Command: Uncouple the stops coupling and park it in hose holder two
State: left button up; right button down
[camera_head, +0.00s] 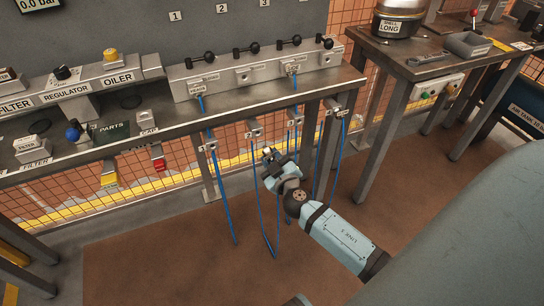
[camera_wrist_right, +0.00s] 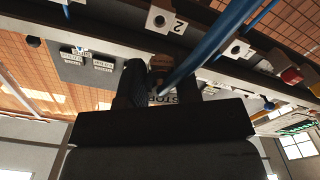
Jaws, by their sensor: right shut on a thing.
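My right gripper (camera_head: 277,160) is below the front edge of the bench, close to the hose holders. In the right wrist view its two dark fingers (camera_wrist_right: 172,88) are shut on the stops coupling (camera_wrist_right: 176,99), which carries a partly hidden label. A blue hose (camera_wrist_right: 222,28) runs from the coupling up and to the right. Hose holder two (camera_wrist_right: 166,19), a white block marked 2, is just beyond the fingers in that view; it also shows under the bench edge (camera_head: 254,132). I cannot tell whether coupling and holder touch. My left gripper is not in view.
The grey manifold (camera_head: 250,72) with black-knobbed valves stands on the bench (camera_head: 160,118). Blue hoses (camera_head: 214,170) hang from it and from neighbouring holders, close around my gripper. A second table (camera_head: 420,65) stands at right. The floor in front is clear.

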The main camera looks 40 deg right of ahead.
aim_at(266, 147)
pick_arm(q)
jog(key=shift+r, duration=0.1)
pick_arm(e)
jog(key=shift+r, duration=0.1)
jog(key=shift+r+p, duration=0.1)
jog(key=shift+p, duration=0.3)
jog(key=shift+r+g+h+p, duration=0.2)
jog(key=shift+g+h+p, duration=0.2)
jog(key=shift+p, duration=0.75)
jog(key=shift+r+n+g+p, duration=0.1)
jog(key=shift+n+g+p, duration=0.25)
jog(key=shift+p, duration=0.75)
jog(key=shift+s+d+n+g+h+p, duration=0.1)
jog(key=shift+n+g+h+p, duration=0.25)
jog(key=shift+p, duration=0.45)
jog(key=shift+w+d+f+h, duration=0.1)
jog(key=shift+w+f+h, duration=0.15)
jog(key=shift+f, duration=0.3)
jog(key=shift+b+x, duration=0.6)
jog(key=shift+x, duration=0.65)
jog(key=shift+w+d+r, duration=0.1)
jog(key=shift+w+d, duration=0.05)
jog(key=shift+w, duration=1.15)
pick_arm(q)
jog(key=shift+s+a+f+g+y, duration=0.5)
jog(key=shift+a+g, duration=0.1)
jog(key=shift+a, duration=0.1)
